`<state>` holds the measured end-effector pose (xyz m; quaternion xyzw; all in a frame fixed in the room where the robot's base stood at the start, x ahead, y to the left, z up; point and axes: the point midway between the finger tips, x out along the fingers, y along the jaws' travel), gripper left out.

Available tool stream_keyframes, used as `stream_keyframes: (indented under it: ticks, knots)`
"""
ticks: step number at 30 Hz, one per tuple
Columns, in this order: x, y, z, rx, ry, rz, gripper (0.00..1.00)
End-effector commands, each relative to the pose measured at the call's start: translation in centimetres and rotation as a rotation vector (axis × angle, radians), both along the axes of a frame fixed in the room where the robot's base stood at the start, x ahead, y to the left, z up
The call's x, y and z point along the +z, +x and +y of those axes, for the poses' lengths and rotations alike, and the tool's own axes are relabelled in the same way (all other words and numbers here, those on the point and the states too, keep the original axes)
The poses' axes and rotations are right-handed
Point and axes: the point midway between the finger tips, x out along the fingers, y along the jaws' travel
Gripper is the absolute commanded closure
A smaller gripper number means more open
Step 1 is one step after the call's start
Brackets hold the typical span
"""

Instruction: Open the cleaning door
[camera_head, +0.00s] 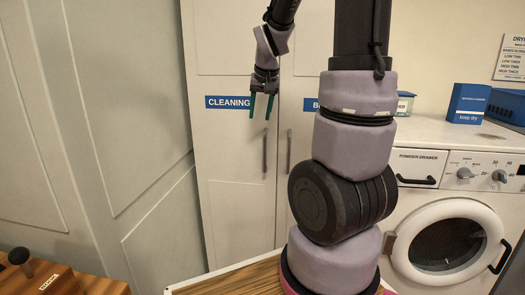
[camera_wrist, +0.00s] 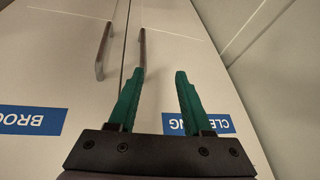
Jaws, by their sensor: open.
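The cleaning door (camera_head: 228,160) is a tall white cabinet door with a blue CLEANING label (camera_head: 226,102). It looks shut. Its vertical bar handle (camera_head: 264,152) is near its right edge. My gripper (camera_head: 261,107), with green fingers, is open and empty in front of the door, above the handle and beside the label. In the wrist view, which appears upside down, the cleaning door (camera_wrist: 205,55) is on the right. Its handle (camera_wrist: 142,50) lies just beyond the left fingertip, not between the fingers (camera_wrist: 160,74). Whether they touch is unclear.
A second white door with a similar handle (camera_head: 289,152) adjoins on the right; its blue label (camera_wrist: 30,120) is partly visible. A washing machine (camera_head: 450,225) stands at right. A grey panelled wall (camera_head: 115,110) is at left. A wooden box (camera_head: 60,280) is at lower left.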

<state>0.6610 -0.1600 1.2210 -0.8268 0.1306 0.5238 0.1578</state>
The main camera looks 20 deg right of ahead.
Motion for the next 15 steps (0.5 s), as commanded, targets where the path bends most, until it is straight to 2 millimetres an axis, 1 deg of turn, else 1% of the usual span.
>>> stream_keyframes:
  ticks: [1,3,6,10,15]
  knots:
    - [-1.8,1.3,-0.9,-0.005,-0.021,0.024,0.5]
    - [-3.6,2.7,-2.0,-0.005,-0.051,0.041,0.5]
    - [-5.6,4.1,-3.1,-0.004,-0.081,0.059,0.5]
    - [-7.0,4.9,-3.9,-0.003,-0.103,0.07,0.5]
    - [-8.7,5.6,-4.4,-0.003,-0.107,0.074,0.5]
